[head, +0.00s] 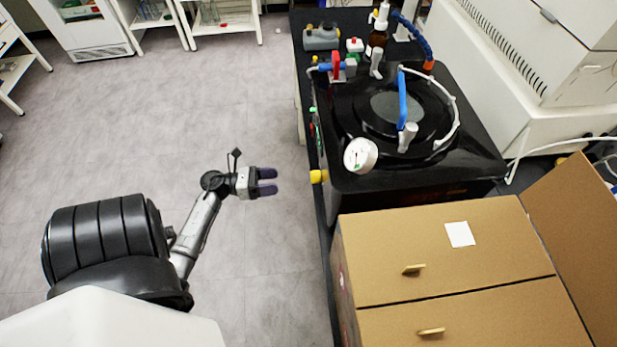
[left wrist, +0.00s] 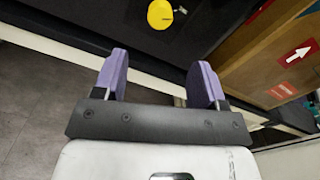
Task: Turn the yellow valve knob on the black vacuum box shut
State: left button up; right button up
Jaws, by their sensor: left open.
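The yellow valve knob (head: 318,176) sticks out from the left side of the black vacuum box (head: 440,172), near its front corner. The knob also shows in the left wrist view (left wrist: 160,14) at the top, with a small dark mark on its face. My left gripper (head: 268,182) is open and empty, to the left of the knob with a clear gap between them. In the left wrist view its two purple fingers (left wrist: 161,78) stand apart, below the knob. My right gripper is not in view.
A cardboard box (head: 440,225) stands directly in front of the vacuum box, its side close to the knob. A round white gauge (head: 360,155) sits on the vacuum box near the knob. The floor (head: 150,130) left of the bench is clear.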

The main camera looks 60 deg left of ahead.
aim_at(315, 177)
pick_arm(q)
jog(key=p+x, duration=0.1)
jog(key=x, duration=1)
jog(key=shift+w, duration=0.2)
jog(key=shift+d, duration=0.1)
jog(key=c, duration=0.9)
